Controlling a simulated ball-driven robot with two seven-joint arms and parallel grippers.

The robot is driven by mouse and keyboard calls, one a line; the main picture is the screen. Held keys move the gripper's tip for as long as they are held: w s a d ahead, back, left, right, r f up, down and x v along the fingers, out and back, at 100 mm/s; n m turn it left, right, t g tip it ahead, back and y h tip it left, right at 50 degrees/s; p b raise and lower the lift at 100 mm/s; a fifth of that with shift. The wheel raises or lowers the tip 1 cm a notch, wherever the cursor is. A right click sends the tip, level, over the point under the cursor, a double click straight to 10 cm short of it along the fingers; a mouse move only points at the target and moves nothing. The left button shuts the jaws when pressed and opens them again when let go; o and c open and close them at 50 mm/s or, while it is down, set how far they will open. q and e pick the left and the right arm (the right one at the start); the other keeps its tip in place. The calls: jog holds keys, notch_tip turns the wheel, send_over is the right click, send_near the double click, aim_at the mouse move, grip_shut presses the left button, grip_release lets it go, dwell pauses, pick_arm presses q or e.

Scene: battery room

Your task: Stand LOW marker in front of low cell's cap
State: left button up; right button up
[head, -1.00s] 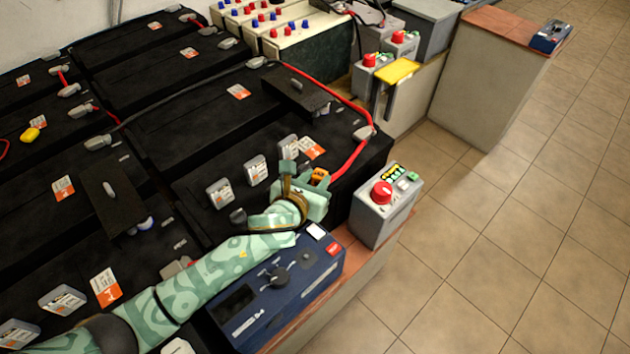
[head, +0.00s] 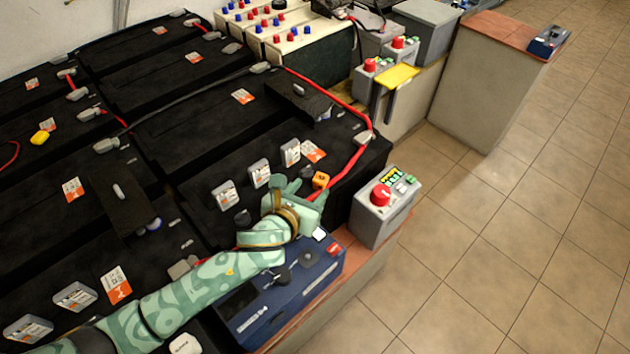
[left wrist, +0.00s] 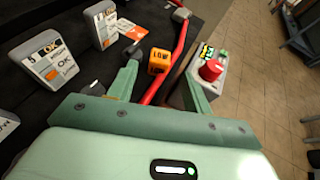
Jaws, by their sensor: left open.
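The orange LOW marker (head: 320,181) stands on the black battery top near its front right edge, beside the red cable. Its LOW face shows in the left wrist view (left wrist: 159,60). My left gripper (head: 298,187) is open and empty, on the near side of the marker. In the left wrist view the marker sits ahead, between the lines of the two fingers, and appears clear of both. A dark cap (head: 242,217) is on the battery left of the gripper. I cannot tell which cap is the low cell's. My right gripper is not in view.
Several grey testers (head: 260,174) stand on the battery. The red cable (head: 350,160) runs just right of the marker. A grey box with a red knob (head: 381,194) stands to the right; a blue instrument (head: 285,290) lies below my arm.

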pick_arm(q)
jog(key=p+v, duration=0.2)
jog(key=v, duration=0.5)
jog(key=shift+s, duration=0.25)
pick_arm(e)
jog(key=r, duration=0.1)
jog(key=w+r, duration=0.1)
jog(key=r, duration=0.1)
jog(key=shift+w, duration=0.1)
pick_arm(q)
jog(key=shift+a, duration=0.1)
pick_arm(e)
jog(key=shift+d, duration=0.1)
